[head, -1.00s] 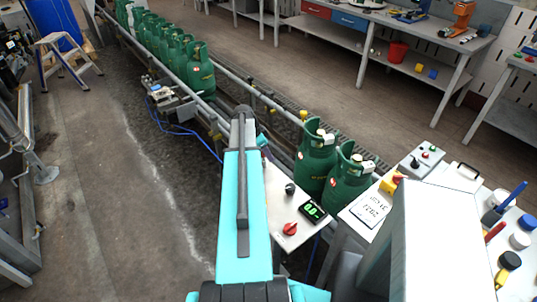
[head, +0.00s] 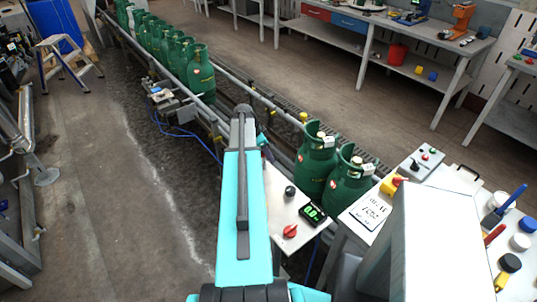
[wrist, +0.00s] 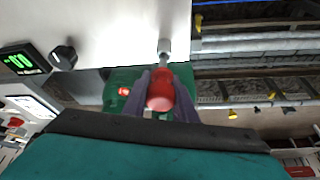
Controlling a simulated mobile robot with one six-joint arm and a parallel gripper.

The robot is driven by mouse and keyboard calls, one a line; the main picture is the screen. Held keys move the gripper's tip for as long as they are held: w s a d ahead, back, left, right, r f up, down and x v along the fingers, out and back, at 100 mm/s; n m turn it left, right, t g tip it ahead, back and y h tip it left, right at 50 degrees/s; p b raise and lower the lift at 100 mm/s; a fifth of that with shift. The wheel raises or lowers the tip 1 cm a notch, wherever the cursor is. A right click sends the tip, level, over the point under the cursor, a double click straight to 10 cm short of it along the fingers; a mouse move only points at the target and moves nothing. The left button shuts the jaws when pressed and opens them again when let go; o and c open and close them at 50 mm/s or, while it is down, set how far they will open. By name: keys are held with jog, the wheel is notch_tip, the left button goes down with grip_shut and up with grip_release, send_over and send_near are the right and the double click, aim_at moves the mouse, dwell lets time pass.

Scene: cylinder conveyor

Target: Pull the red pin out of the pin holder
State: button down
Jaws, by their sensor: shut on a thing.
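In the wrist view, my gripper (wrist: 161,82) is shut on the red pin (wrist: 160,98), with one dark finger on each side of its red end. A grey metal piece (wrist: 164,46) shows just beyond the pin, against the pale panel edge. It may be the pin holder, but I cannot tell whether the pin is still in it. In the head view, my arm hides the pin and my fingertips.
Two green cylinders (head: 316,160) stand right of my arm, beside a pale panel with a red knob (head: 290,231) and a display (head: 312,214). Several more cylinders line the conveyor (head: 245,88) behind.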

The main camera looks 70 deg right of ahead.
jog(key=shift+r, duration=0.35)
dwell(0.3)
jog(key=shift+r+p, duration=0.4)
jog(key=shift+r, duration=0.75)
jog(key=shift+r+p, duration=0.4)
jog(key=shift+r, duration=0.8)
jog(key=shift+r, duration=0.15)
jog(key=shift+r+p, duration=0.45)
jog(key=shift+r, duration=0.65)
